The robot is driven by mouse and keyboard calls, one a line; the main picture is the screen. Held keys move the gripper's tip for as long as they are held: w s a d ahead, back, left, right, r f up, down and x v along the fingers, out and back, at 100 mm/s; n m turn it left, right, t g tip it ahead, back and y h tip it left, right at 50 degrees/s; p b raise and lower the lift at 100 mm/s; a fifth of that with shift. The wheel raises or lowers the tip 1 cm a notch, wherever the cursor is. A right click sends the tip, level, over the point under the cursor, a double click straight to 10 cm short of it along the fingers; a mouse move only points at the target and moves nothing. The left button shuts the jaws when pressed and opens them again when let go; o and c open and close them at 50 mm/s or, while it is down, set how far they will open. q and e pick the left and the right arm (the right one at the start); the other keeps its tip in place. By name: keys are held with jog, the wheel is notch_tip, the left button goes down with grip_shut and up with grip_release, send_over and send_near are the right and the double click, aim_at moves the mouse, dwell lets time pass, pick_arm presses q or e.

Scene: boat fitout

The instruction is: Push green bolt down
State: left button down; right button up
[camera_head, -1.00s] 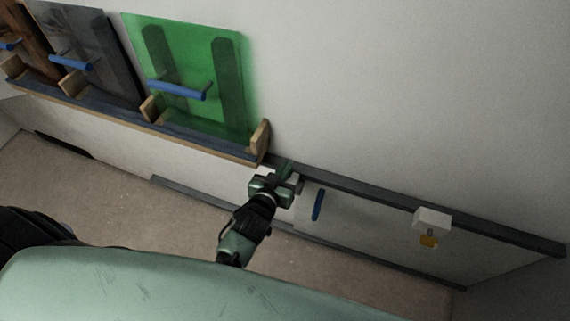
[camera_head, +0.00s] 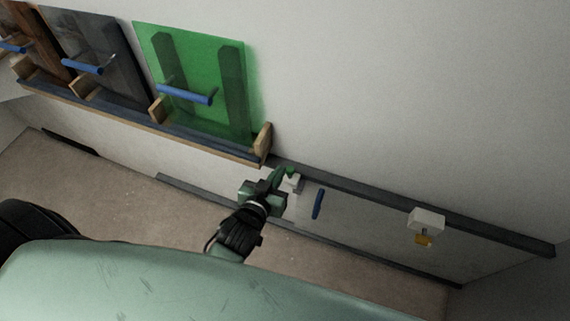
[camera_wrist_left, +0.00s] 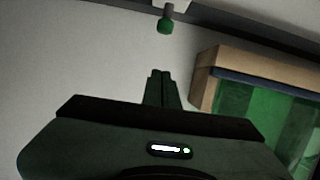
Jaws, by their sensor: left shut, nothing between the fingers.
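The green bolt (camera_head: 289,170) shows as a small green knob by the dark rail, just past my left gripper's fingertips. In the left wrist view it is a green knob (camera_wrist_left: 165,26) on a short grey stem near the top edge. My left gripper (camera_head: 279,177) is shut and empty. Its fingertips (camera_wrist_left: 160,73) point towards the knob, with a visible gap between them. A small white block (camera_head: 293,184) sits just below the knob in the head view. My right gripper is not in view.
A wooden-edged rack (camera_head: 140,124) on the wall holds a green panel (camera_head: 203,118) and darker panels with blue handles. A blue handle (camera_head: 318,203) is on the low wall. A white box with a yellow part (camera_head: 427,220) is farther right.

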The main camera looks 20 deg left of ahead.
pick_arm(q)
jog(key=v, duration=0.3)
jog(key=shift+s+r, duration=0.15)
jog(key=shift+s, duration=0.05)
dwell(0.4)
jog(key=s+f+m+g, duration=0.1)
jog(key=s+f+g, duration=0.3)
jog(key=f, duration=0.9)
jog(key=s+f+m+g, duration=0.1)
jog(key=s+f+g, duration=0.1)
jog(key=s+f, duration=0.8)
jog(key=s+a+f+g, duration=0.3)
jog(key=s+f, duration=0.6)
jog(key=s, duration=0.1)
jog(key=s+a+f+g, duration=0.4)
jog(key=s+f, duration=0.6)
jog(key=shift+s+f+y, duration=0.2)
jog(key=shift+s+y, duration=0.15)
jog(key=shift+y, duration=0.05)
